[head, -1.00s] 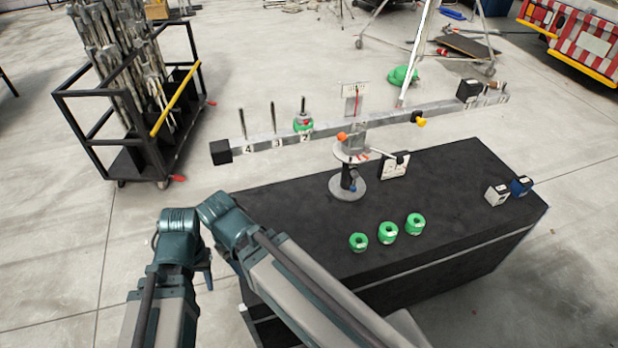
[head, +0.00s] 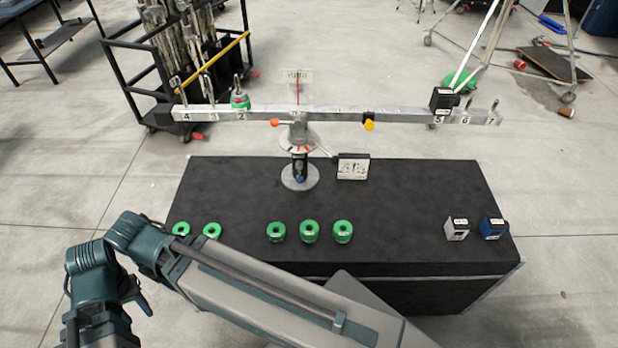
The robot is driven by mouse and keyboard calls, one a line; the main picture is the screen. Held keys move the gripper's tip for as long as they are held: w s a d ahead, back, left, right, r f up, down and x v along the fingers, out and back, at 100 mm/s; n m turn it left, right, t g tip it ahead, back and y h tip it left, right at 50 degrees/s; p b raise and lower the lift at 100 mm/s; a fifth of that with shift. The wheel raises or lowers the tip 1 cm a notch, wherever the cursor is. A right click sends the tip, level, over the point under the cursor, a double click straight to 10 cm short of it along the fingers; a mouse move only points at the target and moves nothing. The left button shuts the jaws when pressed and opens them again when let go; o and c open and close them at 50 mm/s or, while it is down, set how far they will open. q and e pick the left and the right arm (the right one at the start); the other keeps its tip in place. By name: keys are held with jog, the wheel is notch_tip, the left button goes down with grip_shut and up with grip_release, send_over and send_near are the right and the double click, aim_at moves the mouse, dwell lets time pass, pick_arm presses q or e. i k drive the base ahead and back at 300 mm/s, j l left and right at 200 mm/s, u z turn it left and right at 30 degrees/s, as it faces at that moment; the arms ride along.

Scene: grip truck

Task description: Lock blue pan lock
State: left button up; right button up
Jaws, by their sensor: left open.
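A grey balance beam (head: 330,112) stands across the black table on a post with a round base (head: 300,182). A small blue knob (head: 300,179) sits low on the post, just above the base; its lock position is too small to tell. An orange knob (head: 274,123) and a yellow knob (head: 369,124) are on or near the beam. My left gripper (head: 138,297) is open at the lower left, off the table's left side and well away from the blue knob. It is dark and partly hidden by my arm. My right gripper is not in view.
Several green rings (head: 309,231) lie along the table's front. A white block (head: 457,228) and a blue block (head: 491,227) stand at the front right. A small dial plate (head: 353,168) stands right of the post. A black cart (head: 170,90) is behind left.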

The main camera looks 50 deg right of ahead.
aim_at(299, 164)
jog(key=k+l, duration=0.7)
jog(key=k+l+u, duration=0.15)
jog(key=k+l, duration=0.5)
jog(key=k, duration=0.15)
